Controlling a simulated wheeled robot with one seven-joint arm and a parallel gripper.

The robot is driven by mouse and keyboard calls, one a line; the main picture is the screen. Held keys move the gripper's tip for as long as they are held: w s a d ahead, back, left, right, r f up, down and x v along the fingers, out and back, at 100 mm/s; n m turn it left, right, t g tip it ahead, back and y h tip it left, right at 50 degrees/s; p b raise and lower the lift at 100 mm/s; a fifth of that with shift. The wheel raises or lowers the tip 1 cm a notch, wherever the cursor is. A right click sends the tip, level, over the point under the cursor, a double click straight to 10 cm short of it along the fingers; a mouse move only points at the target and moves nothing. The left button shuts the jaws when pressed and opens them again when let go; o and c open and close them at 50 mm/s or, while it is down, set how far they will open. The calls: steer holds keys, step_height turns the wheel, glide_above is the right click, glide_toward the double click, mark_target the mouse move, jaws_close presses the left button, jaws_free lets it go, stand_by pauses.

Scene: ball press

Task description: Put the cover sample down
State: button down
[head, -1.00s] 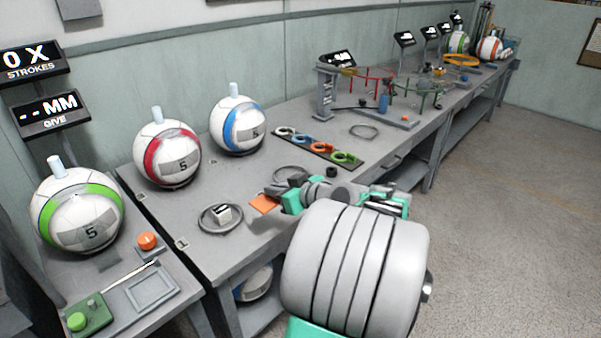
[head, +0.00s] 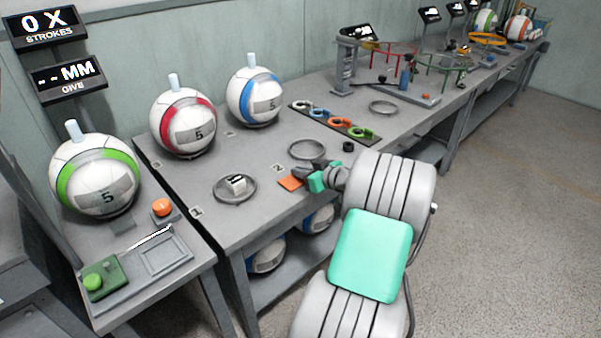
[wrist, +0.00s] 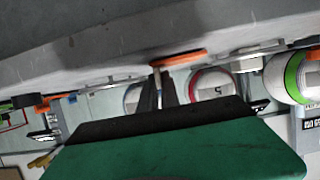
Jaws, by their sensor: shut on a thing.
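In the wrist view the orange sample (wrist: 180,58) shows edge-on at the tips of my dark fingers (wrist: 160,80), close to the table edge. I cannot tell whether it touches the tabletop. The left ring (head: 216,192), near label 1, holds a small white block (head: 237,184). The ring near label 2 (head: 291,152) looks empty.
Balls with green (head: 100,180), red (head: 183,125) and blue (head: 254,98) bands stand along the back. A strip of coloured rings (head: 335,121) lies behind. A small black cylinder (head: 348,146) stands near my gripper. The tabletop between the balls and rings is clear.

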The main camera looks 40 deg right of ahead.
steer(key=shift+f, duration=0.25)
steer(key=c, duration=1.6)
jaws_free()
steer(key=shift+r, duration=0.1)
steer(key=shift+r, duration=0.2)
steer(key=p+v, duration=0.1)
steer(key=v, duration=1.1)
